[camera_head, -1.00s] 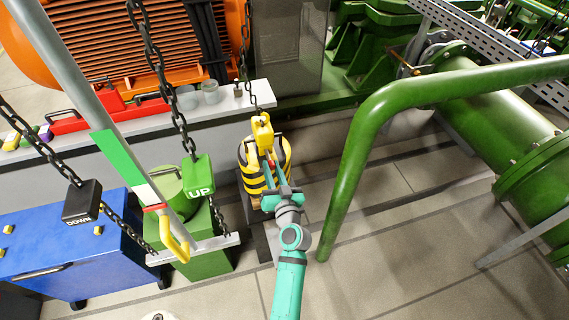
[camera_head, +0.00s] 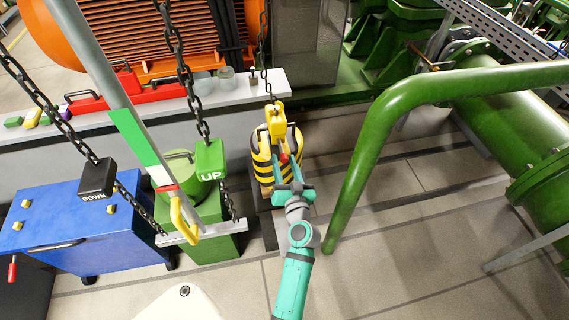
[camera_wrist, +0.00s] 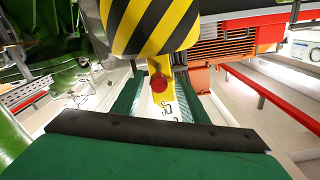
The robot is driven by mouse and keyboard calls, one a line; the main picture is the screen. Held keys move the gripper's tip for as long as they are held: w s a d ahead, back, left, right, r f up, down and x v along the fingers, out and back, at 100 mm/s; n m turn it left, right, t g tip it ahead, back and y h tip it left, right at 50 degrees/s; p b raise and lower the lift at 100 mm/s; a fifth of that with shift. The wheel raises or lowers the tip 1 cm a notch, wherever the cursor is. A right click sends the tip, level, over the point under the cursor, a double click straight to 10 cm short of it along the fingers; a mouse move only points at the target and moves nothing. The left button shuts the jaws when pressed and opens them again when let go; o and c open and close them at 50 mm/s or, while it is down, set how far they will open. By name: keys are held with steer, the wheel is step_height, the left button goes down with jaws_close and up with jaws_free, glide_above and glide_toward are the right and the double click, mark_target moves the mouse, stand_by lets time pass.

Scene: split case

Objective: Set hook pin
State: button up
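The hook pin shows as a red round end (camera_wrist: 158,83) on a yellow lug of the black-and-yellow striped load (camera_wrist: 150,22) in the wrist view. In the head view the red pin end (camera_head: 283,158) is just beyond my gripper (camera_head: 291,183), below the yellow hook block (camera_head: 276,120) on its chain. The striped load (camera_head: 262,172) stands beneath. In the wrist view my gripper's two teal fingers (camera_wrist: 160,100) are apart, with the red end seen between them. Nothing is visibly clamped. I cannot tell whether the fingers touch the pin, or how far the pin is inserted.
A thick green pipe (camera_head: 375,130) curves close to the right of my arm. On the left hang the green UP (camera_head: 210,160) and black DOWN (camera_head: 96,178) pendants on chains. A blue cabinet (camera_head: 70,220) stands at far left. Open floor (camera_head: 420,265) lies at lower right.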

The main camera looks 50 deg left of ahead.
steer(key=v, duration=1.1)
stand_by(0.3)
